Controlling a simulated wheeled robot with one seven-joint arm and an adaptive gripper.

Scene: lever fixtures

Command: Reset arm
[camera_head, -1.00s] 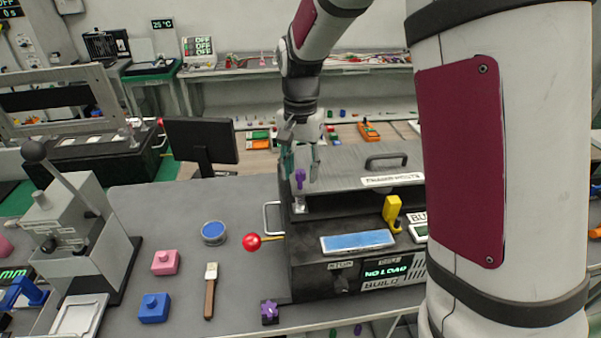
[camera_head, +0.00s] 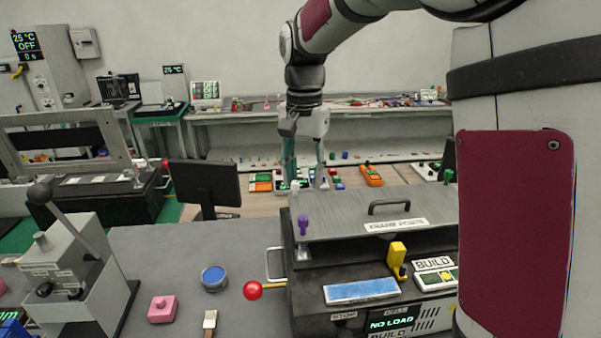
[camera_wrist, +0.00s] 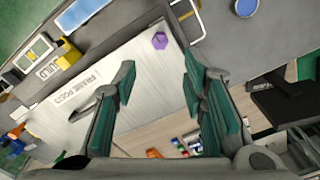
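My gripper (camera_head: 304,172) hangs from my arm above the back left of the machine with the grey lid, its two green-padded fingers spread apart. In the wrist view my gripper (camera_wrist: 160,88) is also open, with nothing between the fingers. A purple knob (camera_head: 303,223) stands on the lid's left edge below the gripper; it also shows in the wrist view (camera_wrist: 160,40), apart from the fingers. The machine (camera_head: 400,225) has a lid handle, a "NO LOAD" display (camera_head: 391,319) and a red ball lever (camera_head: 253,291) on its left side.
A yellow lever (camera_head: 397,257) and blue pad (camera_head: 361,291) are on the machine's front. A pink block (camera_head: 162,309), blue-topped tin (camera_head: 213,277) and brush (camera_head: 209,321) lie on the bench. A grey lever press (camera_head: 75,265) stands left; a monitor (camera_head: 205,185) stands behind.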

